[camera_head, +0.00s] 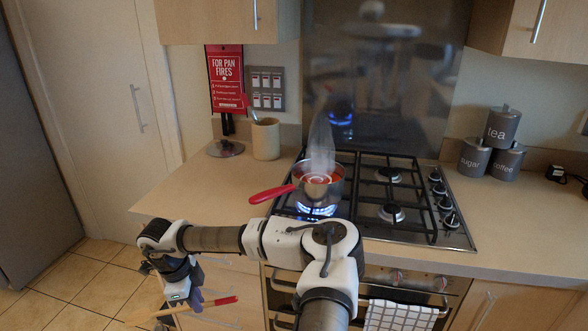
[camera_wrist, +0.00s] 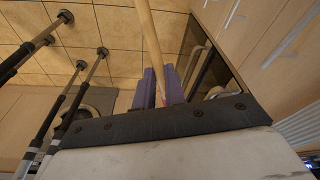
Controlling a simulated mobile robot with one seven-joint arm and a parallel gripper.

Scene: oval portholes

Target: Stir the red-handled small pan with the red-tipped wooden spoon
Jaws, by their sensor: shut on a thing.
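The small pan (camera_head: 335,190) with a red handle (camera_head: 271,194) sits on a lit left burner with blue flame under it. It holds red contents with a pale swirl, and steam rises from it. My gripper (camera_head: 188,301) is low at the left, in front of the counter and below its top, well apart from the pan. Its purple fingers (camera_wrist: 159,88) are shut on the wooden spoon (camera_wrist: 150,40). In the head view the spoon (camera_head: 220,301) lies nearly level, its red part to the right and pale wood to the left.
A beige crock (camera_head: 265,141) stands on the counter left of the hob (camera_head: 410,228). Grey canisters (camera_head: 473,158) stand at the right. A checked towel (camera_head: 398,315) hangs at the oven front. The left counter (camera_head: 190,185) is mostly clear. Tiled floor lies below.

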